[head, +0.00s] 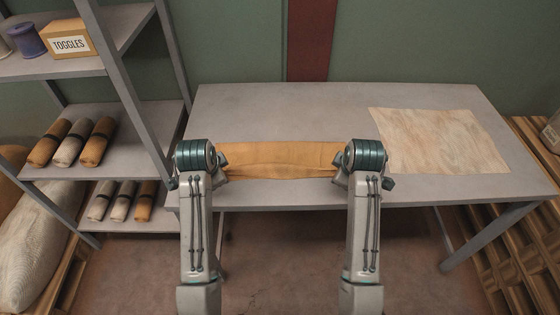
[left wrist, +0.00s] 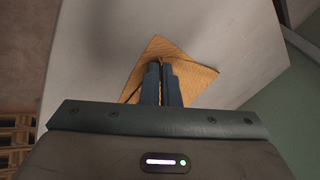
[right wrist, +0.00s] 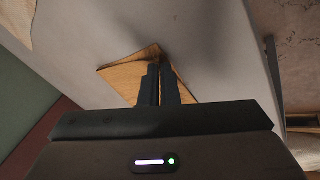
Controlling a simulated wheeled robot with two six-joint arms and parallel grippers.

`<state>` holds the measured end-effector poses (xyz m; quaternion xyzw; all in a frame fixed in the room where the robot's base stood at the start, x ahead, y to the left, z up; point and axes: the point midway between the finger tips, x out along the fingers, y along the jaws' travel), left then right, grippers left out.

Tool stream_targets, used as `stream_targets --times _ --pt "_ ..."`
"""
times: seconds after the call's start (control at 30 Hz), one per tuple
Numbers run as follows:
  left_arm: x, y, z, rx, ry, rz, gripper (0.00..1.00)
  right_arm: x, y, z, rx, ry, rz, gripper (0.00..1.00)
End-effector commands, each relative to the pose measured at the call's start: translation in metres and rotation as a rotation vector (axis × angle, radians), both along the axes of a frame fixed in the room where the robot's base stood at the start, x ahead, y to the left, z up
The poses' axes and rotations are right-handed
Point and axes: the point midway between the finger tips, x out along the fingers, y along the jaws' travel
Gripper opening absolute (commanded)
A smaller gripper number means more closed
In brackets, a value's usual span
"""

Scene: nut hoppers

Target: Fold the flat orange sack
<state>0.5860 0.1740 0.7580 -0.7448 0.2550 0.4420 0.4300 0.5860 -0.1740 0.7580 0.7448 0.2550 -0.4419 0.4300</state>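The orange sack (head: 282,158) lies on the table between my two grippers as a narrow band running left to right. A crease runs along it, and part of its cloth looks doubled over. My left gripper (head: 225,168) is at its left end and my right gripper (head: 340,170) at its right end. In the left wrist view the fingers (left wrist: 163,66) are close together on the sack (left wrist: 195,76). In the right wrist view the fingers (right wrist: 159,66) are also close together, with the sack (right wrist: 122,75) rising to a peak at their tips. The arms hide the sack's ends.
A pale, streaked flat sack (head: 437,139) lies on the right of the grey table (head: 270,105). A shelf rack (head: 140,75) with rolled sacks and a TOGGLES box (head: 70,40) stands at the left. The table's back is clear.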

Motion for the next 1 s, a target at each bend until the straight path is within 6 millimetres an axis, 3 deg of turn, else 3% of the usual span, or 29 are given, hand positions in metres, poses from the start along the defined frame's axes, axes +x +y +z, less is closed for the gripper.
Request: stream_targets --times 0.2,0.4,0.77,1.0 --pt "0.000 0.000 0.000 -0.001 -0.001 0.000 0.00 0.000 0.000 0.000 0.000 0.000 0.000 0.00" --pt "0.000 0.000 0.000 0.000 0.000 0.000 0.39 0.000 0.000 0.000 0.000 0.000 0.000 0.39" --pt "-0.002 0.000 0.000 0.000 0.004 0.000 0.40 -0.002 0.000 0.001 0.001 0.003 0.000 0.40" --pt "-0.014 -0.001 0.033 -0.002 0.000 0.000 0.40 -0.014 0.001 0.033 0.002 0.000 0.000 0.40"
